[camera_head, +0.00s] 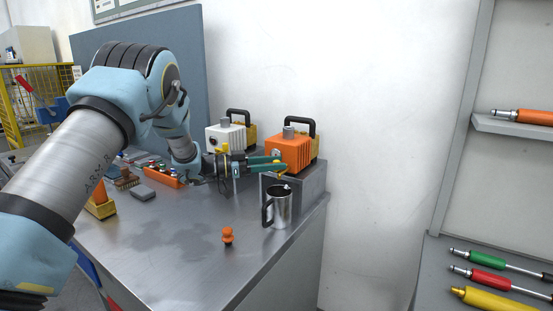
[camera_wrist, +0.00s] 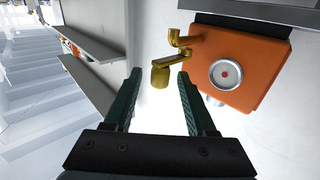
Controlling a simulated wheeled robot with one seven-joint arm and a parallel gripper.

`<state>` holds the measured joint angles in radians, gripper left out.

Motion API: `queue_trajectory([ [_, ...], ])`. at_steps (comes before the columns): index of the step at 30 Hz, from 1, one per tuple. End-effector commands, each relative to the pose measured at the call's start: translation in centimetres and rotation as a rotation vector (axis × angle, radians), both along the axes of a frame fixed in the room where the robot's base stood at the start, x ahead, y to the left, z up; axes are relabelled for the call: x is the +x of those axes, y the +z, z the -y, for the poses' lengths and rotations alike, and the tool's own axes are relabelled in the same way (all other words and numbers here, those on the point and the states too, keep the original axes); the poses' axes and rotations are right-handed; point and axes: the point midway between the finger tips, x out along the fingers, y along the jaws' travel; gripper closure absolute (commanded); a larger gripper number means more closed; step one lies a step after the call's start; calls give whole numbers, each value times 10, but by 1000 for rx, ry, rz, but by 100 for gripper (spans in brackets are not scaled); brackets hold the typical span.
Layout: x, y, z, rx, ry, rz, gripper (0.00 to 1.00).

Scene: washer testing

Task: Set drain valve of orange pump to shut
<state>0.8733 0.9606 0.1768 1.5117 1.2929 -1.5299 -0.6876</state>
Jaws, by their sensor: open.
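The orange pump (camera_head: 290,150) stands on a grey block at the back right of the workbench. It has a black top handle, and the wrist view shows its orange body (camera_wrist: 240,65) with a round gauge-like disc. A brass drain valve (camera_wrist: 176,58) projects from the pump's side, with a yellow handle part (camera_wrist: 160,77) at its end. My gripper (camera_head: 282,167) is beside the pump's front. In the wrist view my gripper (camera_wrist: 159,73) is open, with the yellow part showing between its green fingertips. I cannot tell whether they touch it.
A white pump (camera_head: 226,137) stands left of the orange one. A metal mug (camera_head: 281,208) is close below my gripper. An orange knob-like piece (camera_head: 228,236) is on the bench. Small items and an orange button box (camera_head: 163,177) lie left. Shelves with tools are right.

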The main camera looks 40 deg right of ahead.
Motion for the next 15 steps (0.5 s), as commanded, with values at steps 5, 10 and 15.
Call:
queue_trajectory([
  [5, -5, 0, 7, 1, 0, -1, 44],
  [10, -5, -1, 8, 1, 0, -1, 44],
  [15, -5, -1, 8, 1, 0, -1, 55],
])
